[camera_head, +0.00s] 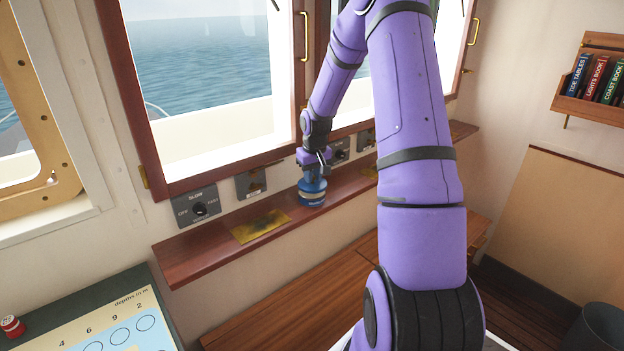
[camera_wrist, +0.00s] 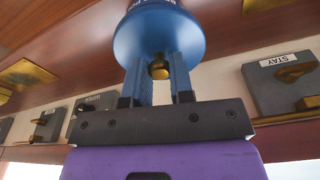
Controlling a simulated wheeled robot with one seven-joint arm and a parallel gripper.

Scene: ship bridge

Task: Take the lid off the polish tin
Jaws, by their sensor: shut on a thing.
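The polish tin (camera_head: 312,203) stands upright on the wooden shelf under the window, blue with a pale gold band around it. Its blue lid (camera_head: 312,184) is on top, under my gripper (camera_head: 314,173). My gripper (camera_wrist: 159,75) is shut on that knob, one finger on each side. I cannot tell whether there is a gap between lid and tin. The far side of the tin is hidden.
The shelf (camera_head: 195,255) carries a brass plate (camera_head: 260,225) left of the tin. Switch panels (camera_head: 197,207) line the wall behind it; one labelled STAY (camera_wrist: 283,82) shows in the wrist view. The window frame (camera_head: 220,178) is close above. A chart table (camera_head: 100,310) is at lower left.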

